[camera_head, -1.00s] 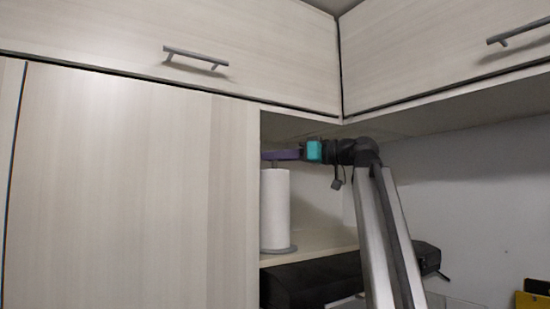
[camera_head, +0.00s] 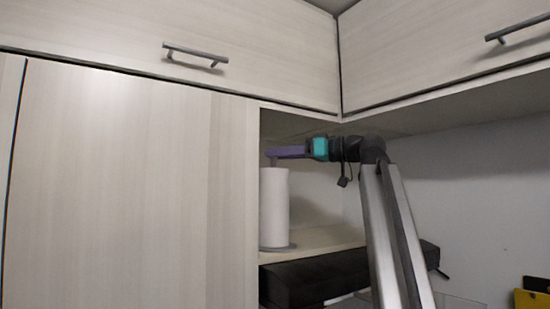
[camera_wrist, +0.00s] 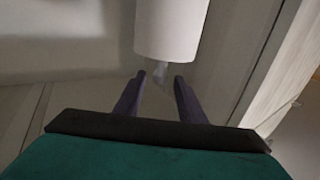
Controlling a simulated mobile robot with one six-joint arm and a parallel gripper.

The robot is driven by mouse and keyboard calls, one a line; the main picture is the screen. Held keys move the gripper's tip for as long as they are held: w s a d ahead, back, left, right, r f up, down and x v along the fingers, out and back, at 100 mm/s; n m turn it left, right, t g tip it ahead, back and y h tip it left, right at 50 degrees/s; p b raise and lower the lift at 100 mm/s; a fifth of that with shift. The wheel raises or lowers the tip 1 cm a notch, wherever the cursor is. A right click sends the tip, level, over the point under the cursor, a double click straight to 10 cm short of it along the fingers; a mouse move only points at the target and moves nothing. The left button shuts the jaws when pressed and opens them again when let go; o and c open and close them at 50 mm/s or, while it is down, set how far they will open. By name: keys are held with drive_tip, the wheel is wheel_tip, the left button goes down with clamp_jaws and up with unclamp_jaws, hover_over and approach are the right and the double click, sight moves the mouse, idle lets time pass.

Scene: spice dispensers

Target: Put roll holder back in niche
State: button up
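The roll holder, carrying a white paper roll (camera_head: 274,208), stands upright in the niche on the shelf, its round grey base (camera_head: 278,248) under the roll. My gripper (camera_head: 272,153), with purple fingers, is level with the top of the holder's rod, just above the roll. In the wrist view, my gripper (camera_wrist: 160,77) has its two fingers apart, with a gap on each side of the grey rod tip (camera_wrist: 160,70). The rod lies near the fingertips, and the white roll (camera_wrist: 170,28) is beyond them. The base is not visible in the wrist view.
The niche shelf (camera_head: 325,239) is pale wood, with a dark box-like object (camera_head: 310,278) below it. A cabinet door (camera_head: 130,190) borders the niche on the left. Upper cabinets (camera_head: 240,45) run above. A yellow object (camera_head: 530,302) is at lower right.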

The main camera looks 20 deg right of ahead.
drive_tip(key=v, duration=1)
drive_tip(key=shift+s, duration=0.1)
idle(0.6)
